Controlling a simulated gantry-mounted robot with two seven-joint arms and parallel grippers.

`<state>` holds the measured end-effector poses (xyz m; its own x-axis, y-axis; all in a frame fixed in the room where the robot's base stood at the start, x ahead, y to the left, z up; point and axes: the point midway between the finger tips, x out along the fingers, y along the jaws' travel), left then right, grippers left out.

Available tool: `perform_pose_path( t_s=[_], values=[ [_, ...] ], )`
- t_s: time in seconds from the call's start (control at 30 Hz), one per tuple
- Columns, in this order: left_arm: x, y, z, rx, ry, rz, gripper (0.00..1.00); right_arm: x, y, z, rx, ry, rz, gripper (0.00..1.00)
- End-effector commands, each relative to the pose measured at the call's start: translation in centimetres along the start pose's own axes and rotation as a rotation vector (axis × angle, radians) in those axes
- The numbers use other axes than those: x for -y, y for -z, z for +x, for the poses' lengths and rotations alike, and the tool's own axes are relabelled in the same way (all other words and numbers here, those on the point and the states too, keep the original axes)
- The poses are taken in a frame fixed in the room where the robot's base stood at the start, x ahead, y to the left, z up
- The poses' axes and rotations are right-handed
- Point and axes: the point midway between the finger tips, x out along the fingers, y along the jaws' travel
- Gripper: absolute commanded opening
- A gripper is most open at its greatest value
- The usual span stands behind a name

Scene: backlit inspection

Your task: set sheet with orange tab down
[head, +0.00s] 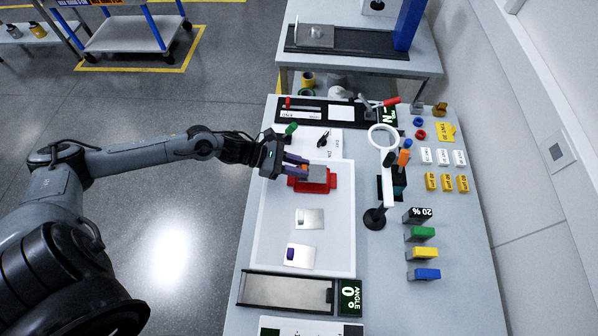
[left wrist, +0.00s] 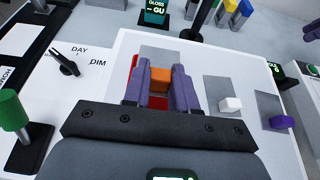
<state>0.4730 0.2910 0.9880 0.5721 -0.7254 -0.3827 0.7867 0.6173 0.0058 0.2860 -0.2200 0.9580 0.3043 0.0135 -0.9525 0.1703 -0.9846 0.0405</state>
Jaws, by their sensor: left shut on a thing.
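My left gripper (head: 296,164) comes in from the left, and its purple fingers are shut on the orange tab (left wrist: 160,80) of a grey sheet. The sheet (head: 318,174) extends to the right of the fingers and lies over or just above a red holder (head: 331,184). I cannot tell whether they touch. In the left wrist view the sheet (left wrist: 160,53) shows beyond the tab, with some red (left wrist: 133,68) at its left.
The white panel (head: 268,235) also carries a sheet with a pale tab (head: 314,217) and one with a purple tab (head: 304,261). A magnifier (head: 374,217) stands to the right.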

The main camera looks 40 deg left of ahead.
Motion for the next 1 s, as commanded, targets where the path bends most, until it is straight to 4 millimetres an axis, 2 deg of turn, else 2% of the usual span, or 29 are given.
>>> perform_pose_path(
  t_s=[0.3,0.77,0.8,0.97,1.0],
  values=[
    [0.0,3.2,1.4,0.002,0.000,-0.002,0.00,0.0,0.0,-0.1,-0.001,0.001,0.003,0.43],
    [0.1,3.9,1.7,0.000,0.001,0.000,0.00,0.3,0.0,0.3,-0.003,0.009,0.012,0.43],
    [0.1,3.9,1.7,0.000,0.001,0.000,0.28,0.3,0.0,0.3,-0.002,0.009,0.012,0.43],
    [0.1,3.8,1.6,0.000,0.001,-0.001,0.52,0.3,0.0,0.2,-0.002,0.008,0.011,0.43],
    [0.1,3.7,1.6,0.000,0.001,-0.001,0.52,0.3,0.0,0.2,-0.002,0.008,0.011,0.43]
  ],
)
